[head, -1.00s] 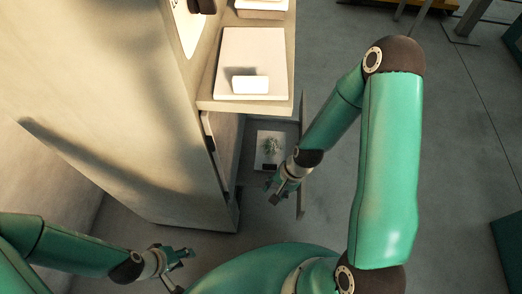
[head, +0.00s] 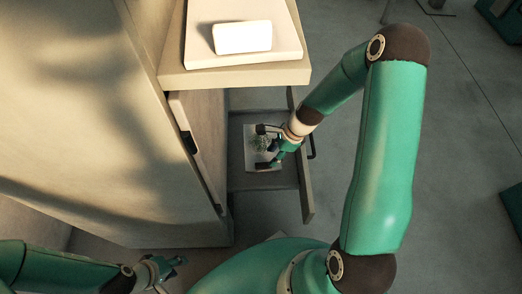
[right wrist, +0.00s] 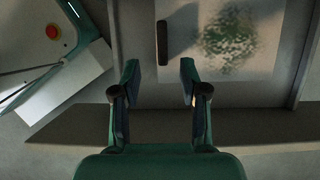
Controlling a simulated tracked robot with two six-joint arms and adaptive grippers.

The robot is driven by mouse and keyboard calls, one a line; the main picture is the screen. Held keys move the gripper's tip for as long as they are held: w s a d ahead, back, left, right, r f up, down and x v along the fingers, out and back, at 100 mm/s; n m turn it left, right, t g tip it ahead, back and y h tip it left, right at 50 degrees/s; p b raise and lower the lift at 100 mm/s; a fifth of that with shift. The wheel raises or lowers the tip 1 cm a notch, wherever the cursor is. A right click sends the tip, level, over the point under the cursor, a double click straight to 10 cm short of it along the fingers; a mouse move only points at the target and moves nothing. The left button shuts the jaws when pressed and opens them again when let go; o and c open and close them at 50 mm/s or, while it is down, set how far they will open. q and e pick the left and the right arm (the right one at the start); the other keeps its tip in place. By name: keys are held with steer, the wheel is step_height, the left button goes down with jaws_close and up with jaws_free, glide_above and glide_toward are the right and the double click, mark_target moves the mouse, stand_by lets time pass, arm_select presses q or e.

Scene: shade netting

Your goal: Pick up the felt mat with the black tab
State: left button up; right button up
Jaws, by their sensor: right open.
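The felt mat (right wrist: 258,62) is pale with a mottled green patch and lies flat in the open drawer. It also shows in the head view (head: 250,157). Its black tab (right wrist: 162,42) is upright in the right wrist view, at the mat's left edge. My right gripper (right wrist: 159,72) is open and empty, its fingers either side of the line to the tab, with the tab just beyond the fingertips. In the head view the right gripper (head: 268,147) partly covers the mat. My left gripper (head: 172,263) is low at the left, away from the mat; its jaws are unclear.
The drawer (head: 290,180) stands open below a worktop (head: 235,78), with its front panel (head: 307,190) and handle on the right. A white block (head: 242,37) lies on a pale board (head: 205,58) on the worktop. Open floor (head: 450,150) lies to the right.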

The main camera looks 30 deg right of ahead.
mark_target(265, 163)
steer(key=shift+b+x, duration=0.3)
steer(key=shift+x, duration=0.85)
steer(key=b+x, duration=0.2)
steer(key=x, duration=0.3)
steer(key=shift+w+d+f+b, duration=0.1)
steer(key=shift+d+b, duration=0.05)
steer(key=shift+b, duration=0.2)
jaws_close()
